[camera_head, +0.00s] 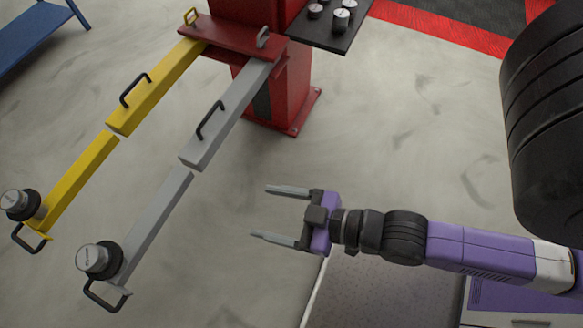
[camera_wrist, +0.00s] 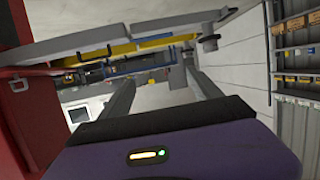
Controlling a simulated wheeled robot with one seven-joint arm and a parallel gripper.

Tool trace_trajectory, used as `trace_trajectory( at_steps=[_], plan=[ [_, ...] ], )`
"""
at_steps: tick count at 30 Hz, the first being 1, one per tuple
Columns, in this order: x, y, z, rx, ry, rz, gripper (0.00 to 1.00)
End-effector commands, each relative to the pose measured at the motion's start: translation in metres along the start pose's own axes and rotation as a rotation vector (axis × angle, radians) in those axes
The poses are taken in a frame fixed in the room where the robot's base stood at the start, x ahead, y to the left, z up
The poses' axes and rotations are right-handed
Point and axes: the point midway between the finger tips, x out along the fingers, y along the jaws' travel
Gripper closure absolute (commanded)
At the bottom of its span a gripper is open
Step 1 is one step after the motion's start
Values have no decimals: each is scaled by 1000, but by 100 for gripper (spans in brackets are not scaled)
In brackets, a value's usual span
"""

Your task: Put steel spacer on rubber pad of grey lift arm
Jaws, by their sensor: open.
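The grey lift arm (camera_head: 155,215) reaches down and left from the red post in the head view. At its outer end is a round black rubber pad (camera_head: 114,270). A short steel spacer (camera_head: 93,257) sits on that pad, looking upright. My gripper (camera_head: 262,213) is open and empty, to the right of the grey arm and apart from it, pointing left. In the wrist view, the open fingers (camera_wrist: 160,78) have nothing between them. The grey arm (camera_wrist: 110,38) crosses the top there, with its pad end (camera_wrist: 208,42) near the right finger.
The yellow lift arm (camera_head: 80,180) runs alongside, with a steel piece (camera_head: 14,200) on its pad. Both arms have black handles. A dark tray (camera_head: 325,37) by the red post (camera_head: 285,95) holds several small pieces. A black tyre (camera_head: 545,120) stands at right. Floor around my gripper is clear.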

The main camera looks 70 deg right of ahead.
Motion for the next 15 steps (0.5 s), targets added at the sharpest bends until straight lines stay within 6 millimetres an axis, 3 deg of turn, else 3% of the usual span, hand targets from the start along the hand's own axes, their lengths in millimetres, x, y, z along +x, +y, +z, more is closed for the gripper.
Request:
trace_trajectory(
  at_steps=[1,6,10,15],
  plan=[
    [-22,4,-2,10,-2,23,27],
    [-71,9,-22,36,23,75,27],
    [-90,10,-33,46,35,95,27],
    [-96,10,-38,51,41,101,27]
  ],
)
